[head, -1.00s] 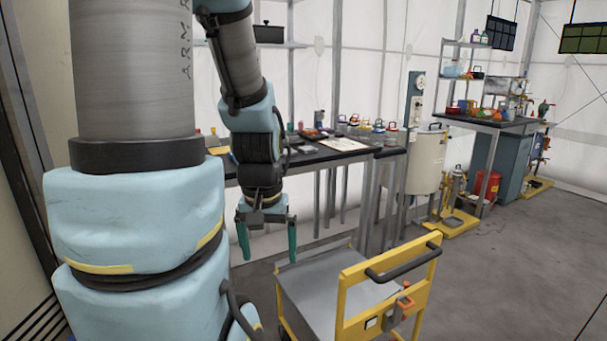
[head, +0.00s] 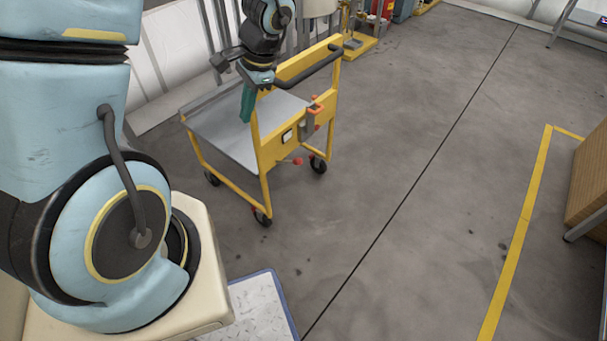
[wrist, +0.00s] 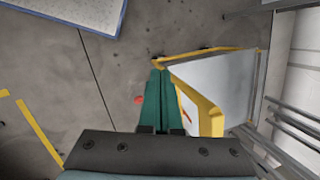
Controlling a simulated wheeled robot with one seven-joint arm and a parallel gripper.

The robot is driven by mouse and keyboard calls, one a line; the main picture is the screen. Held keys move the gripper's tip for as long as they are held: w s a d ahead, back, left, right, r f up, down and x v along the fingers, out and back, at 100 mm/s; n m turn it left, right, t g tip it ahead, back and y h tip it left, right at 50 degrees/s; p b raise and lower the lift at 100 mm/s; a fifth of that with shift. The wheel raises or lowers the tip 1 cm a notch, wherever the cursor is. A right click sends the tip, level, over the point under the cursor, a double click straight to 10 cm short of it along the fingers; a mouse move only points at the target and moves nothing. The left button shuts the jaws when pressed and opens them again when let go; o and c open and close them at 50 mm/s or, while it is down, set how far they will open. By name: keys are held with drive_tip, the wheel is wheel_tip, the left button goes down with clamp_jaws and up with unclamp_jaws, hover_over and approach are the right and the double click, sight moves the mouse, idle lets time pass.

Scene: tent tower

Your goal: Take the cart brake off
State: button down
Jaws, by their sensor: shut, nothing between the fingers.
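The cart has a yellow frame (head: 262,150) and a grey deck (head: 228,135), with a black push handle (head: 308,68) along its top. An orange lever on a grey bracket (head: 309,124) is on its end panel. A red knob (head: 297,161) sits low by the wheels, and a red knob also shows in the wrist view (wrist: 139,99). I cannot tell which part is the brake. My gripper (head: 246,118) is shut and empty, its green fingers pointing down near the panel's left end. In the wrist view the fingers (wrist: 168,72) overlap the yellow frame; contact is unclear.
Open grey floor (head: 400,130) lies right of the cart. A yellow floor line (head: 522,225) and a wooden cabinet (head: 588,180) are at the right. A blue-edged white panel (head: 262,305) lies near my base. Table legs stand behind the cart.

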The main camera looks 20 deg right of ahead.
sight(288, 162)
drive_tip(key=s+d+f+m+t+b, duration=0.2)
drive_tip(key=s+d+f+m+b, duration=0.1)
drive_tip(key=d+f+m, duration=0.4)
drive_tip(key=s+d+f+m+t+b, duration=0.2)
drive_tip(key=d+f+m, duration=0.4)
drive_tip(key=d+f, duration=0.5)
wheel_tip(288, 162, down, 2)
drive_tip(key=shift+s+d+m+t+b, duration=0.2)
drive_tip(key=shift+s+m+t+b, duration=0.2)
drive_tip(key=shift+s+b, duration=0.4)
drive_tip(key=w+a+f, duration=0.4)
drive_tip(key=w+f, duration=0.1)
drive_tip(key=w, duration=0.2)
drive_tip(key=shift+p, duration=0.35)
